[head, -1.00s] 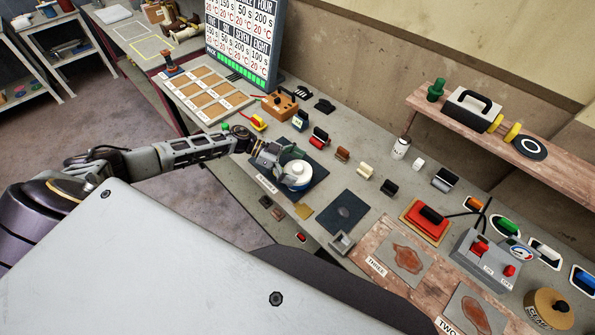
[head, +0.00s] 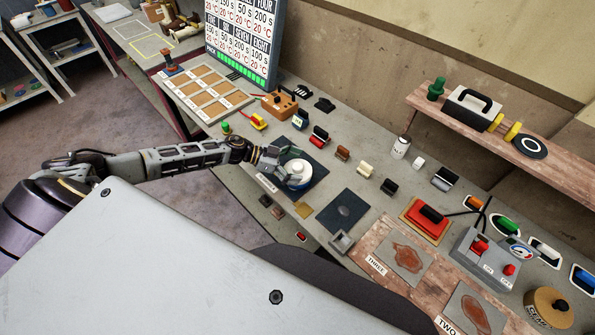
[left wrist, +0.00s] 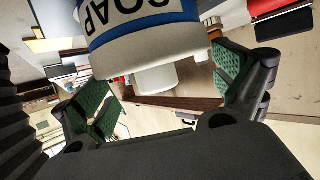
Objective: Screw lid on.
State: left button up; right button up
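A round white pot with a white knob on top (head: 296,178) stands on a dark mat (head: 317,168) in the head view. In the left wrist view, the white pot (left wrist: 152,45) has a blue band reading SOAP and a paler knob. My left gripper (head: 281,157) is just left of and partly over the pot. In the left wrist view, its green-padded fingers (left wrist: 165,88) are spread apart, with the knob in the gap between them, seemingly untouched. I cannot tell whether the lid is seated or tightened. My right gripper is not in view.
A second dark mat (head: 344,211) lies to the right. A screen (head: 243,45) stands at the back left.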

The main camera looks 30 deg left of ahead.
pick_arm(q)
jog(key=c, duration=0.7)
jog(key=shift+o, duration=0.2)
jog(key=shift+m+g+h+b, duration=0.4)
jog(key=shift+m+g+b, duration=0.4)
jog(key=shift+b, duration=0.15)
jog(key=shift+f+m+g+b, duration=0.1)
jog(key=shift+m+g+b, duration=0.5)
jog(key=shift+g+b, duration=0.15)
jog(key=shift+m+g+b, duration=0.4)
jog(key=shift+g+b, duration=0.05)
jog(key=shift+b, duration=0.2)
jog(key=shift+m+g+h+b, duration=0.3)
jog(key=shift+m+g+b, duration=0.75)
jog(key=shift+b, duration=0.3)
jog(key=shift+m+g+b, duration=0.65)
jog(key=shift+g+b, duration=0.2)
jog(key=shift+b, duration=0.25)
jog(key=shift+g+b, duration=0.3)
jog(key=shift+m, duration=0.3)
